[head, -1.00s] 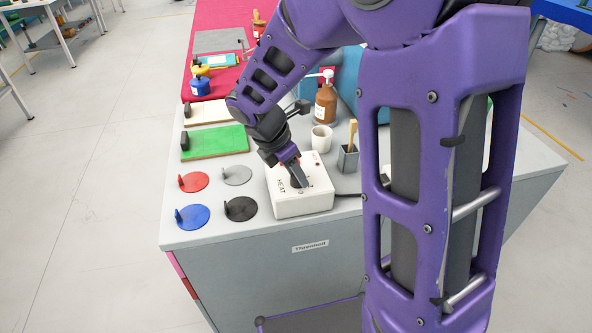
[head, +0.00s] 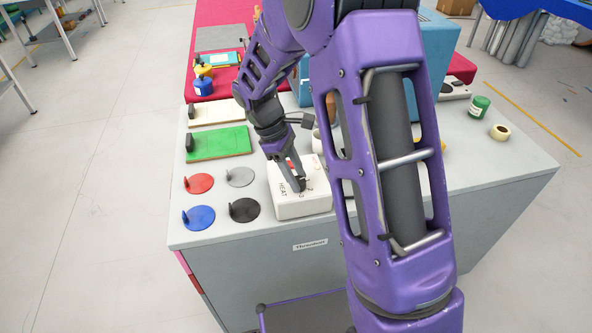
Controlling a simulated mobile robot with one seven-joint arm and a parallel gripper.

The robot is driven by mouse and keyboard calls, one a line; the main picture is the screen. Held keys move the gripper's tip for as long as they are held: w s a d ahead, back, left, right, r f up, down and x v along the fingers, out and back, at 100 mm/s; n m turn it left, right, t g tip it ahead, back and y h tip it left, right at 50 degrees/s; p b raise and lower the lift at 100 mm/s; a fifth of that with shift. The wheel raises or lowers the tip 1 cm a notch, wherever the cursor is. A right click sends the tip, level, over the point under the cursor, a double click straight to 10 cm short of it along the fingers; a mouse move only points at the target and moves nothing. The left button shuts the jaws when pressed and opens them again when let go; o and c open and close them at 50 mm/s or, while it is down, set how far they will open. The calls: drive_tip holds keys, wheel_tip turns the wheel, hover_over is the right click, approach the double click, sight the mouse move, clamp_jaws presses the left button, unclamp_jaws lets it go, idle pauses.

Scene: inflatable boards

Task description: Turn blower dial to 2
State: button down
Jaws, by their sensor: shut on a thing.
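A white box (head: 302,208) marked HEAT stands near the front edge of the grey bench, with numbers printed on its top. Its dark dial (head: 303,186) is mostly hidden by my fingers. My gripper (head: 299,182) reaches down from the upper left and is shut on the dial, its fingers tilted over the box top. A 3 shows at the right of the dial; I cannot tell which number the dial points to.
Red (head: 199,184), grey (head: 240,177), blue (head: 199,218) and black (head: 244,210) discs lie left of the box. Green (head: 218,144) and white (head: 215,113) boards lie behind them. My arm hides much of the bench to the right.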

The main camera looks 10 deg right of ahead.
drive_tip(key=m+g+y+p, duration=0.1)
drive_tip(key=m, duration=0.3)
drive_tip(key=shift+w+d+m+p, duration=0.1)
drive_tip(key=shift+m+p, duration=0.2)
drive_tip(key=shift+p, duration=0.05)
drive_tip(key=shift+m+g+y+p, duration=0.4)
drive_tip(key=shift+m+y, duration=0.5)
drive_tip(key=shift+m, duration=1)
drive_tip(key=shift+c, duration=2.2)
unclamp_jaws()
drive_tip(key=v, duration=1.7)
drive_tip(key=shift+w+r, duration=0.15)
drive_tip(key=shift+w, duration=0.05)
